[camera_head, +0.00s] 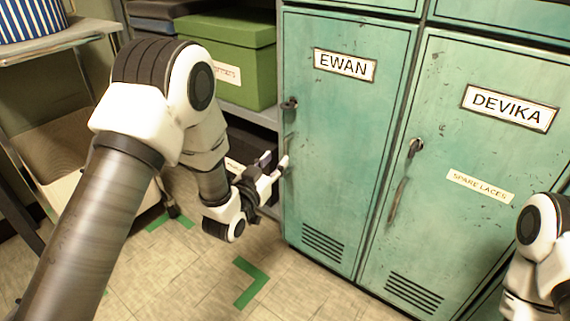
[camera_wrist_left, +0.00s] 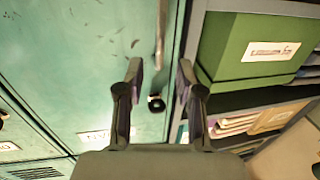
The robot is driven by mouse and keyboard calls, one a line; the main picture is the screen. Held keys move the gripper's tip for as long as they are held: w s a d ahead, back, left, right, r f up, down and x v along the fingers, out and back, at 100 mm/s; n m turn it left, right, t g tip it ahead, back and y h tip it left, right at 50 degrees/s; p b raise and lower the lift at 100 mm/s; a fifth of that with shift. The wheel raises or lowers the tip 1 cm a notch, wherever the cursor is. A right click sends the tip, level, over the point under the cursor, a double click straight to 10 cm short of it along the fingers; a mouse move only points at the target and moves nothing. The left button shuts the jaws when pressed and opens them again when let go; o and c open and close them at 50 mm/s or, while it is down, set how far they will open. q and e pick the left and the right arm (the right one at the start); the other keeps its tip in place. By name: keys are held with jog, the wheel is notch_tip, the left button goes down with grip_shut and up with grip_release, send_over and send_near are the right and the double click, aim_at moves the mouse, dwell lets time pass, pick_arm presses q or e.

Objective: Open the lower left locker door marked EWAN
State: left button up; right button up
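The EWAN locker door (camera_head: 340,165) is green, looks shut, and carries a white name label (camera_head: 345,65). A dark lock knob (camera_head: 289,103) sits near its left edge with an upright bar handle (camera_head: 289,135) below it. My left gripper (camera_head: 276,167) is at the door's left edge, near the handle's lower end. In the left wrist view, which is turned over, my left gripper (camera_wrist_left: 160,78) is open. The handle (camera_wrist_left: 161,30) shows between and beyond its fingers, and the knob (camera_wrist_left: 156,103) also shows between them. Contact cannot be told. My right gripper is out of view.
The DEVIKA door (camera_head: 460,190) adjoins on the right, with its own knob and handle. Shelves with a green box (camera_head: 235,55) stand left of the lockers. The tiled floor (camera_head: 200,270) in front has green tape marks.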

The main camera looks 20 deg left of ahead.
aim_at(284, 150)
pick_arm(q)
jog(key=w, duration=0.2)
jog(key=w+b, duration=0.1)
jog(key=w, duration=0.1)
jog(key=w+d+b, duration=0.1)
jog(key=w, duration=0.1)
jog(key=shift+f, duration=0.1)
jog(key=shift+w, duration=0.25)
grip_shut()
jog(key=shift+s, duration=0.1)
